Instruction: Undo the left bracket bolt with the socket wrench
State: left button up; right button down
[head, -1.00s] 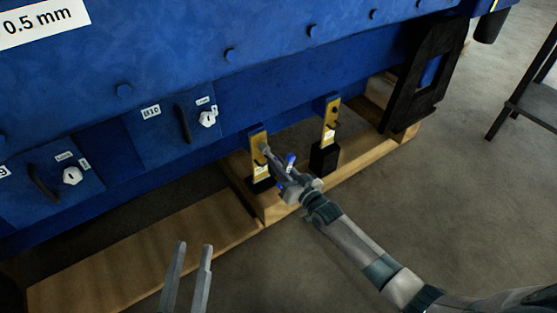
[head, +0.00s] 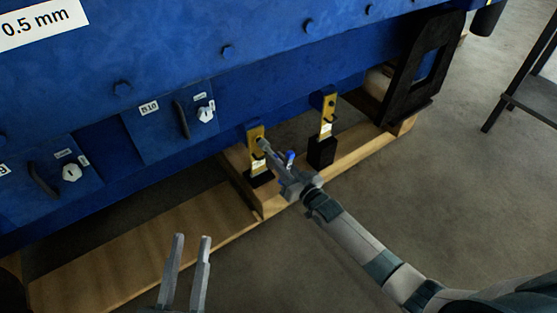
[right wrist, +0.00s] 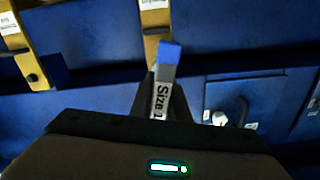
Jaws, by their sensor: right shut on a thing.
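The left bracket (head: 253,136) is a yellow upright piece under the blue engine side, with a dark block at its foot. My right gripper (head: 291,181) is shut on the socket wrench (head: 274,156), a grey tool with a blue part. The wrench's far end lies at the upper part of the left bracket. It hides the bolt there, so I cannot tell whether the socket sits on it. In the right wrist view the wrench (right wrist: 162,92) shows a "Size 1" label and a blue end. My left gripper (head: 186,268) is open and empty at the bottom.
A second yellow bracket (head: 327,114) stands to the right. A wooden beam (head: 285,196) runs beneath both. Blue covers with handles (head: 181,119) and white knobs (head: 205,114) are on the left. A black frame (head: 421,68) stands at the right. Floor at the right front is clear.

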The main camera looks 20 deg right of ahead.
jog(key=m, duration=0.3)
jog(key=shift+r, duration=0.1)
jog(key=m, duration=0.5)
jog(key=shift+m+b, duration=0.35)
jog(key=shift+m, duration=0.05)
jog(key=m, duration=0.2)
jog(key=m+b, duration=0.1)
jog(key=m, duration=0.2)
jog(key=shift+f+m+b, duration=0.25)
jog(key=shift+m+b, duration=0.05)
jog(key=shift+b, duration=0.05)
jog(key=m+b, duration=0.1)
jog(key=m, duration=0.4)
jog(key=shift+m+b, duration=0.4)
jog(key=m, duration=0.3)
jog(key=shift+m+b, duration=0.3)
jog(key=shift+r+m, duration=0.1)
jog(key=shift+m, duration=1)
jog(key=m, duration=0.3)
jog(key=shift+r+m, duration=0.1)
jog(key=shift+m, duration=0.3)
jog(key=m+p, duration=0.1)
jog(key=m, duration=0.2)
